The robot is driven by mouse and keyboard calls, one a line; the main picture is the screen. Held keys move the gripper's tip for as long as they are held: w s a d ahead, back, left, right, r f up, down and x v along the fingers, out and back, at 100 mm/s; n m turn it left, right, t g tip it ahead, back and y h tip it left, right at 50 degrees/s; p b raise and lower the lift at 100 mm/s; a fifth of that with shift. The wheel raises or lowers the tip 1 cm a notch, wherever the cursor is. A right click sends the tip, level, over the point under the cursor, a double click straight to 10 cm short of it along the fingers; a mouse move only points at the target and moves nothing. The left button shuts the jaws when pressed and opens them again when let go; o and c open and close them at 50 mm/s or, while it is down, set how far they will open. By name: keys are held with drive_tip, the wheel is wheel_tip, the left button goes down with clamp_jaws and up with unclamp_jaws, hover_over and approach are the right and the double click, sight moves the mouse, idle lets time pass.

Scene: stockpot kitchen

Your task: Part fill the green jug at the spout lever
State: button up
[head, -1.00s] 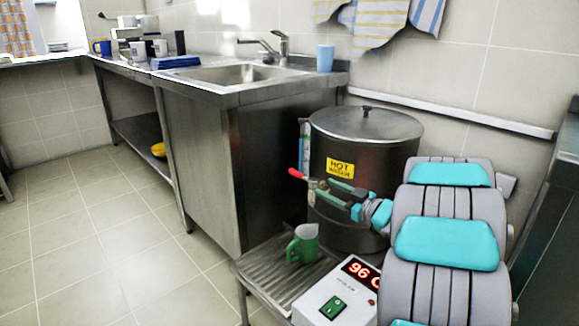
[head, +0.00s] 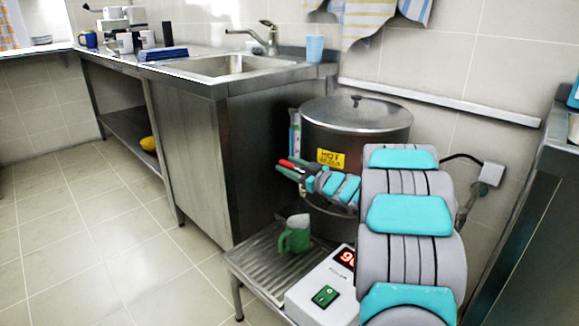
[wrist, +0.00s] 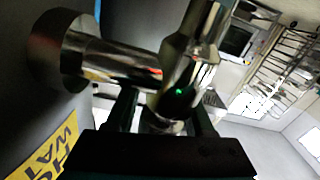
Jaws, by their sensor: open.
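The green jug (head: 294,239) stands upright on the ribbed drip tray (head: 262,262), below the pot's tap, its handle to the left; I cannot tell its fill level. The large steel pot (head: 383,138) has a yellow hot water label (head: 331,159). The red-tipped spout lever (head: 287,163) shows at the left end of my gripper (head: 287,169). In the wrist view, the shiny metal tap (wrist: 180,80) sits in front of and partly between my open gripper's fingers (wrist: 162,118). The spout's outlet and any water flow are hidden.
A white control box (head: 324,296) with a red display and green switch sits right of the tray. The steel sink counter (head: 205,87) stands to the left, a blue cup (head: 314,48) on it. The tiled floor (head: 85,235) at left is clear.

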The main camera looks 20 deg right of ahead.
clamp_jaws()
idle(0.5)
drive_tip(key=shift+r, duration=0.1)
idle(0.9)
